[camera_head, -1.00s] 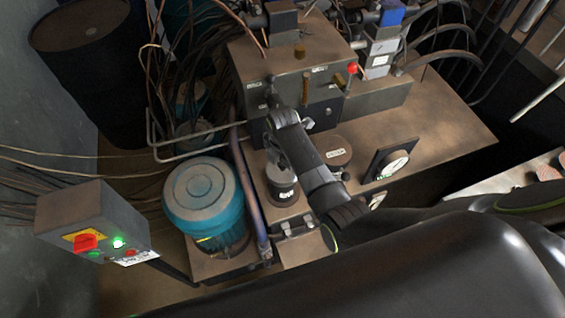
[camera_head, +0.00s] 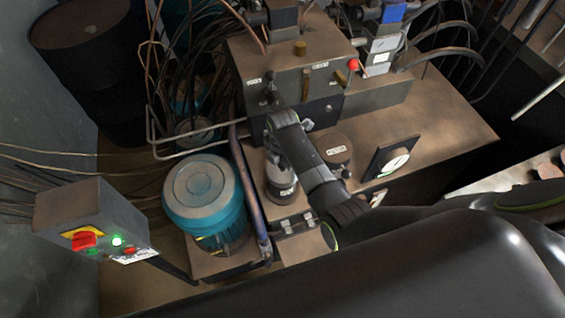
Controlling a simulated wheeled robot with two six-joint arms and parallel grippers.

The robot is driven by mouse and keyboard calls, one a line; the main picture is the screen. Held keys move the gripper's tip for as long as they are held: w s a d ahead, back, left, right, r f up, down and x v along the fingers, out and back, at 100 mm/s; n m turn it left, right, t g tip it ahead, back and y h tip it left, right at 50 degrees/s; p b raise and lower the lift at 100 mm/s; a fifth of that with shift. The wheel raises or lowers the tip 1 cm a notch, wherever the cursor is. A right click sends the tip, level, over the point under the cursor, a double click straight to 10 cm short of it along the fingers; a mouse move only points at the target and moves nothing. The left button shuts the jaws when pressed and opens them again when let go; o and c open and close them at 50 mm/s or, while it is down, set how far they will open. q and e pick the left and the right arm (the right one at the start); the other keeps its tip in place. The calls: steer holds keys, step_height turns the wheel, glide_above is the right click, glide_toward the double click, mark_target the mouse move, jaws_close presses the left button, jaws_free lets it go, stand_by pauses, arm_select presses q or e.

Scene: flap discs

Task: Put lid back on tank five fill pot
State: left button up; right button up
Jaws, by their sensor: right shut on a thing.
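A small dark pot with a label (camera_head: 283,190) stands on the tank top, left of my right arm. A grey round top shows on it, just below my right gripper (camera_head: 272,158). That gripper points down and is mostly hidden behind its own wrist. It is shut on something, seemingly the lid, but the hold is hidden. I cannot tell whether the lid rests on the pot. A second pot with a labelled brown cap (camera_head: 333,148) stands right of the arm. The labels are too small to read. My left gripper is not in view.
A blue motor (camera_head: 204,196) stands left of the pots, with a pipe (camera_head: 248,185) between. A manifold block with a red knob (camera_head: 285,72) rises behind. The tank top (camera_head: 440,120) is bare further right.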

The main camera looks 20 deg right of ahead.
steer(key=shift+f, duration=0.55)
steer(key=o, duration=0.9)
steer(key=shift+r, duration=0.1)
step_height(320, 180, up, 2)
steer(key=shift+r+p, duration=0.1)
steer(key=shift+p, duration=0.35)
steer(key=shift+r, duration=1.85)
